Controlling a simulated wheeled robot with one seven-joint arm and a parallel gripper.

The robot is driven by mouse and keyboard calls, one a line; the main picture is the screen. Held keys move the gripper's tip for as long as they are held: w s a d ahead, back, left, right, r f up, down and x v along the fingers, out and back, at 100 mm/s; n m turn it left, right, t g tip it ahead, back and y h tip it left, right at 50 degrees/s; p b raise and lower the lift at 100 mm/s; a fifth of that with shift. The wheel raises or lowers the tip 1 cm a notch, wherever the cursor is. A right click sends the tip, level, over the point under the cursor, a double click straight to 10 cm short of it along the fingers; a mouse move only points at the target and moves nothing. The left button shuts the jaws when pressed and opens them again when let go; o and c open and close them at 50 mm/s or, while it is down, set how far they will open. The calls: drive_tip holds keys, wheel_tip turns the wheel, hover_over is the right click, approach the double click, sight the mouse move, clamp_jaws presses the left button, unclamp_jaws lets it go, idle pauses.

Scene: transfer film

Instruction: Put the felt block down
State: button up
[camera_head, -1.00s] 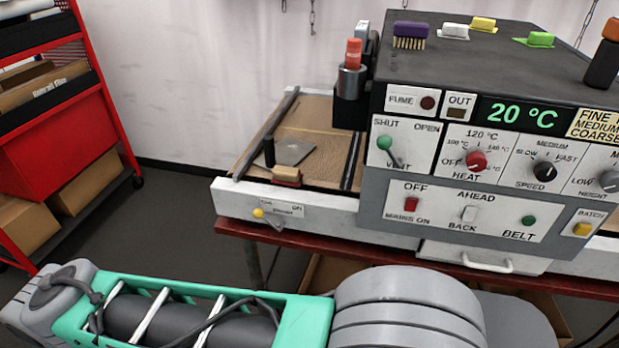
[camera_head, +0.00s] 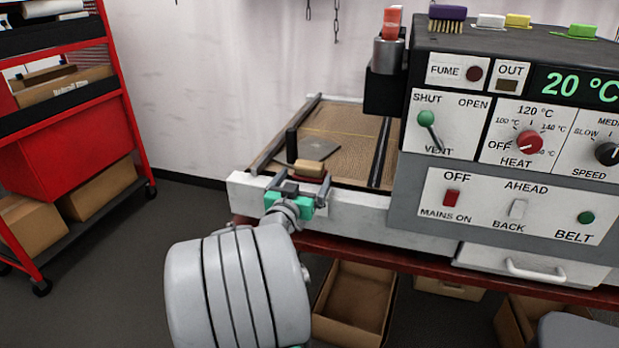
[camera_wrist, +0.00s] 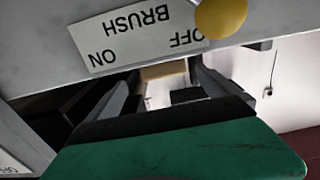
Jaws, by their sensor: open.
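The felt block (camera_head: 309,168), with a tan wooden top and dark red underside, sits at the near end of the brown belt (camera_head: 345,125). My gripper (camera_head: 299,182) is open just in front of it, at the white front edge. Its two fingers point toward the block. In the wrist view the tan block (camera_wrist: 163,72) shows in the gap between the open fingers (camera_wrist: 163,80). Whether the fingers reach alongside it is unclear. My gripper's green body hides the lower part of that view.
The control box (camera_head: 500,140) stands to the right. In the wrist view the BRUSH label (camera_wrist: 140,30) and yellow knob (camera_wrist: 222,14) are very close.

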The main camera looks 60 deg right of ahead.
sight(307, 170)
drive_tip(key=d, duration=0.3)
drive_tip(key=w+d, duration=0.1)
drive_tip(key=d, duration=0.2)
drive_tip(key=shift+w+p, duration=0.15)
drive_tip(key=shift+p, duration=0.2)
drive_tip(key=shift+r, duration=0.1)
drive_tip(key=c, duration=1.7)
